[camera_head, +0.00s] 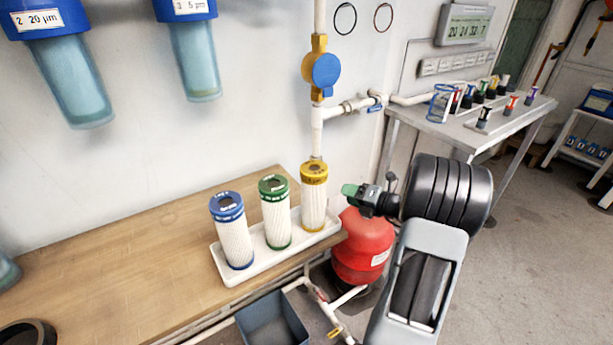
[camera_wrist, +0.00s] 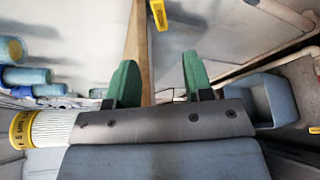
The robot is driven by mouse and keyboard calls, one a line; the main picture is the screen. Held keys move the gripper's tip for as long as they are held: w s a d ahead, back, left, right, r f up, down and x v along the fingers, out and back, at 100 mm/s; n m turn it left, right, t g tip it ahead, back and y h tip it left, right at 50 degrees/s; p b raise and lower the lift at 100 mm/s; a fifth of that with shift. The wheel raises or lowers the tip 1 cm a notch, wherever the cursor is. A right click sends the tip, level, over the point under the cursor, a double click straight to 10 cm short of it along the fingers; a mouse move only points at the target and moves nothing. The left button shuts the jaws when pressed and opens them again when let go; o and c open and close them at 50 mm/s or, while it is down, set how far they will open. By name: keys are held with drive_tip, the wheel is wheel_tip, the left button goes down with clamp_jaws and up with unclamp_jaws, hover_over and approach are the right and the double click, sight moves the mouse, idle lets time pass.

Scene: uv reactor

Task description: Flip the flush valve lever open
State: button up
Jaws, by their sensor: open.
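A small yellow piece (camera_head: 334,332), which looks like the flush valve lever, sits on the pipework below the bench at the bottom of the head view. A yellow bar (camera_wrist: 158,14) shows at the top of the wrist view, beyond my fingers; I cannot tell if it is the same piece. My gripper (camera_head: 352,190) is beside the yellow-capped filter, above the red tank and well above the low pipework. In the wrist view its green fingers (camera_wrist: 158,80) are apart with nothing between them. The valve body is too small to make out.
A white tray (camera_head: 232,280) with blue, green and yellow-capped filters stands on the wooden bench (camera_head: 120,270). The red tank (camera_head: 364,245) is below my gripper. A grey-blue bin (camera_head: 272,322) is under the bench edge. A blue-handled tap (camera_head: 376,100) is on the wall pipe.

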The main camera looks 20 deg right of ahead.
drive_tip(key=b+x, duration=0.2)
drive_tip(key=x, duration=1.2)
drive_tip(key=shift+w+r, duration=0.1)
drive_tip(key=shift+w, duration=0.1)
clamp_jaws()
